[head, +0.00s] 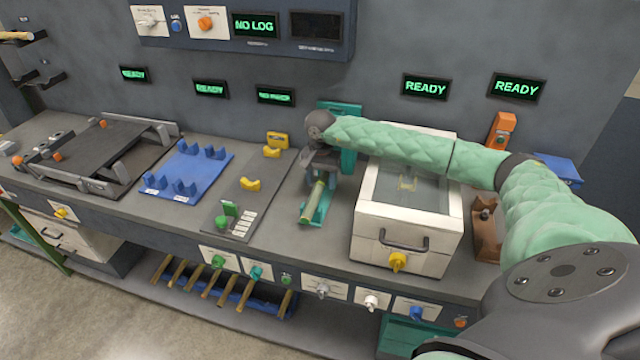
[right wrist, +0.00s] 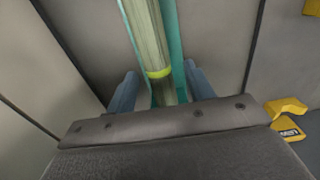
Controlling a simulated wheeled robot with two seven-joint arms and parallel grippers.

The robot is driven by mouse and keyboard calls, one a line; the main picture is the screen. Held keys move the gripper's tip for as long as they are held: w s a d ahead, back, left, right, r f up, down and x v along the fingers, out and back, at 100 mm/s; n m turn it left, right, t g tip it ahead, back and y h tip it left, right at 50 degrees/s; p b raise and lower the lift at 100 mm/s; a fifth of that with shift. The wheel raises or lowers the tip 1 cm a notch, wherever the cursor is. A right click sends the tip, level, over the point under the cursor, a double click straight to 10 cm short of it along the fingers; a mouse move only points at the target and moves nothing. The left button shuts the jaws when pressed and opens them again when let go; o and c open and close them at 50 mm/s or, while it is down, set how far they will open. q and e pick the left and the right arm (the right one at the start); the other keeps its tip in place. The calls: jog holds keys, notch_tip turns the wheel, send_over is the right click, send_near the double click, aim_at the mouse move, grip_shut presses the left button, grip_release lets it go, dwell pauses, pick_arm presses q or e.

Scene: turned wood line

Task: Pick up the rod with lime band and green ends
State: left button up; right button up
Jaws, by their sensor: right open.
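The rod with the lime band (right wrist: 149,40) is pale wood and lies lengthwise in a teal holder (right wrist: 171,22) in the right wrist view. Its lime band shows near the gripper, with a darker green part beyond it; the far end is out of that view. In the head view the rod (head: 312,203) slopes toward the bench front, its back part hidden by my gripper. My right gripper (head: 319,180) is open over the rod's back part. In the right wrist view its blue fingers (right wrist: 160,85) stand on either side of the rod, apart from it. My left gripper is not in view.
A white box with a clear lid (head: 405,220) stands right of the rod. A grey plate with yellow holders (head: 250,184) and a blue plate with cradles (head: 188,170) are to the left. Several rods lie in a blue rack (head: 225,290) below the bench. A brown holder (head: 486,230) stands right.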

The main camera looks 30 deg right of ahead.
jog(key=shift+c, duration=0.4)
jog(key=c, duration=1.1)
jog(key=shift+o, duration=0.2)
